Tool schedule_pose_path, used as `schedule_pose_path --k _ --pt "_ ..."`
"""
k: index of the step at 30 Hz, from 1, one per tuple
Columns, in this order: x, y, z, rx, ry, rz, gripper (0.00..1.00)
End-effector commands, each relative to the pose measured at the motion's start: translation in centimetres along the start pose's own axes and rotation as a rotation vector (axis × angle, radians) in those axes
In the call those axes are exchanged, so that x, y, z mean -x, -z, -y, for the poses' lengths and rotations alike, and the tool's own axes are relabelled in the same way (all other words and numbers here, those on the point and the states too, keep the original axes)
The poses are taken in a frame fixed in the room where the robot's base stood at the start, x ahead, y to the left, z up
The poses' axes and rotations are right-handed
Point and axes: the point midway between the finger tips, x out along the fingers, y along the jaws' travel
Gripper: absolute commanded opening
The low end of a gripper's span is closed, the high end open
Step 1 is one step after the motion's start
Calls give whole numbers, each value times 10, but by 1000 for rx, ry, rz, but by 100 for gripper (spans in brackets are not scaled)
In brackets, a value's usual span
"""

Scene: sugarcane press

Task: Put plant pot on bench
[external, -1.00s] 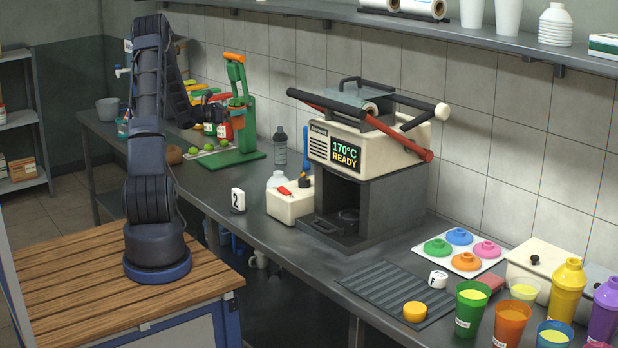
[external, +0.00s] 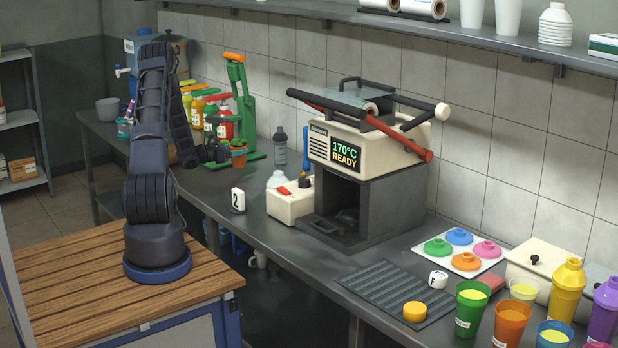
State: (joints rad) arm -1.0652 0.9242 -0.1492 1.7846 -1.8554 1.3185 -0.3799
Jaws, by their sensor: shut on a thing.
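The plant pot (external: 239,159) is a small terracotta pot with a green plant in it. It is upright, in front of the green press (external: 246,110). My gripper (external: 229,154) reaches in from the left and is shut on the pot, low over the bench. The fingertips are small and partly hidden at this distance. The grey metal bench (external: 215,186) runs along the tiled wall. The pot's underside is at or very near the bench top; I cannot tell whether it touches.
Several coloured bottles (external: 197,108) stand behind my gripper. A grey bottle (external: 280,148) is right of the pot, and a white number 2 marker (external: 238,200) is in front of it. The bench between the pot and this marker is clear. A sealing machine (external: 365,150) stands further right.

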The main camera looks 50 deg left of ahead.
Motion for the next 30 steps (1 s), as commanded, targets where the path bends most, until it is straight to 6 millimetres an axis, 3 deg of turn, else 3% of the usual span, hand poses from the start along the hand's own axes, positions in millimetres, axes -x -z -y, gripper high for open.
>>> schedule_pose_path --k 9,20,21,23,30 --pt "0 35 0 1 0 0 35" --pt "0 38 0 0 0 0 35" --pt "0 37 0 0 0 0 74" --pt "0 37 0 0 0 0 86" --pt "0 37 0 1 0 -1 88"
